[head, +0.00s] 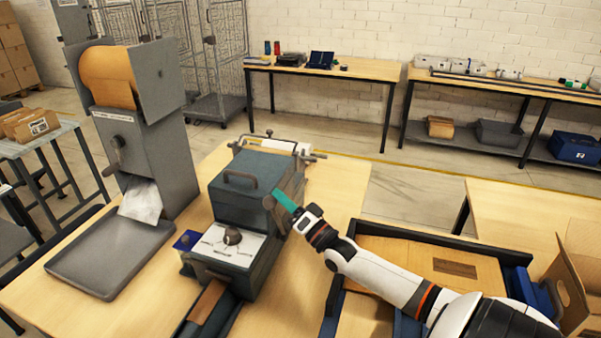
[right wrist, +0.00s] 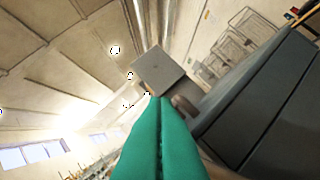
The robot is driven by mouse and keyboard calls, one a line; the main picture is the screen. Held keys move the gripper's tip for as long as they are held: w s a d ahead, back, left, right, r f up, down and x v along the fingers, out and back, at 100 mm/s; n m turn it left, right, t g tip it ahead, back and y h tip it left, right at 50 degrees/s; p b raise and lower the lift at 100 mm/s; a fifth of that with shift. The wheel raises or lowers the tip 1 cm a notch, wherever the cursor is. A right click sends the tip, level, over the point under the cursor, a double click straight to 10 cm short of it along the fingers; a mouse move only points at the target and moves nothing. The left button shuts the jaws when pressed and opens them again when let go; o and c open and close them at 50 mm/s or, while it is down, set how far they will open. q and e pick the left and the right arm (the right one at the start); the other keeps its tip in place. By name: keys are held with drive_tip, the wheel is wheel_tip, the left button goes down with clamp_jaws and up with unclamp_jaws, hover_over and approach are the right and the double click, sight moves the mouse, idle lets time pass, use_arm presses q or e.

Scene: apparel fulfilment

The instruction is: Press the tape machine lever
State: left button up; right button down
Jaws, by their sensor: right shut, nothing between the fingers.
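The tape machine (head: 238,205) is a dark blue-grey box with a top handle, standing on the wooden table. Its front has a white panel with a dark knob. A lever with a round grey end (head: 268,202) shows at its right side. My right gripper (head: 278,194) has teal fingers, shut and empty, beside the lever end at the machine's upper right. In the right wrist view the shut fingers (right wrist: 158,102) point past a brownish rounded knob (right wrist: 184,106), with the machine's dark side (right wrist: 255,100) to the right. Whether they touch the lever is unclear. My left gripper is out of view.
A tall grey paper dispenser (head: 150,140) and a grey tray (head: 110,262) stand left of the machine. A wooden-bottomed bin (head: 400,252) lies under my right arm, with an open carton (head: 575,285) at the far right. The table behind the machine is partly clear.

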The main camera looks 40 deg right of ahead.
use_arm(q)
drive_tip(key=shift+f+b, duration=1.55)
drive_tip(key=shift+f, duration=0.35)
use_arm(e)
drive_tip(key=s+a+f+n+y, duration=0.2)
drive_tip(key=s+a+f+n, duration=0.1)
drive_tip(key=a+f+n, duration=0.2)
drive_tip(key=shift+s+a+t+y, duration=0.3)
drive_tip(key=shift+s+a+y, duration=0.1)
drive_tip(key=shift+a, duration=0.7)
drive_tip(key=shift+w, duration=0.1)
